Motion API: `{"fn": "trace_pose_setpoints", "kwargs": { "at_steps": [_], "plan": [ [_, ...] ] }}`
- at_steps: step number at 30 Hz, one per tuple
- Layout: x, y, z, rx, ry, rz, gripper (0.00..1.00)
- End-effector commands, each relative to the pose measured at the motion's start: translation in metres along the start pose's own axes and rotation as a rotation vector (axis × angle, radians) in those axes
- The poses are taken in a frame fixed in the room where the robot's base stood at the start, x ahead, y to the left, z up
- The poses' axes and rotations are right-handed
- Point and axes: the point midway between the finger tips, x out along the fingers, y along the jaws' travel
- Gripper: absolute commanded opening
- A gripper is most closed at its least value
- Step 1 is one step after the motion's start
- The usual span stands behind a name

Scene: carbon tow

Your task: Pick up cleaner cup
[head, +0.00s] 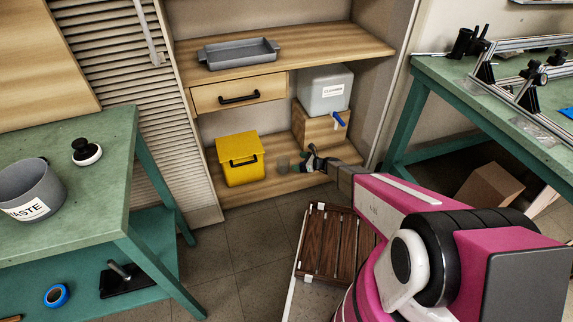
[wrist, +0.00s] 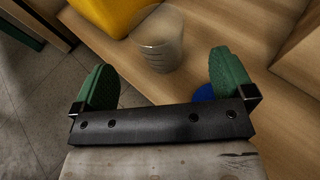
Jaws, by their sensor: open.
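The cleaner cup is a small clear cup (wrist: 160,42) standing on the lower wooden shelf. In the head view the cup (head: 283,163) is faint, just right of the yellow box and beside my gripper's tips. My gripper (head: 303,164) reaches low over that shelf. In the wrist view my gripper (wrist: 164,78) is open, with green pads spread wide. The cup appears ahead of and between the pads, with nothing held. I cannot tell whether any pad touches it.
A yellow box (head: 241,160) stands left of the cup. A cleaner container (head: 325,91) with a blue tap (head: 339,119) sits on a wooden block (head: 318,131) to the right. A drawer (head: 238,94) and a grey tray (head: 238,53) are above.

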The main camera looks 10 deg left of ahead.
Motion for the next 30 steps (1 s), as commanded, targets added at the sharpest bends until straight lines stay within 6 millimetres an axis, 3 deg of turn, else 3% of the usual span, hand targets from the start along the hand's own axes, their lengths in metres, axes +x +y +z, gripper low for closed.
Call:
{"fn": "trace_pose_setpoints", "kwargs": {
  "at_steps": [6,14,22,30],
  "plan": [
    [0.034,-0.001,-0.001,-0.003,0.001,0.003,1.00],
    [0.050,0.001,0.000,-0.003,0.001,0.001,1.00],
    [0.087,0.004,0.000,-0.004,0.002,0.002,1.00],
    [0.092,0.005,0.001,-0.003,0.002,0.001,1.00]
  ]
}}
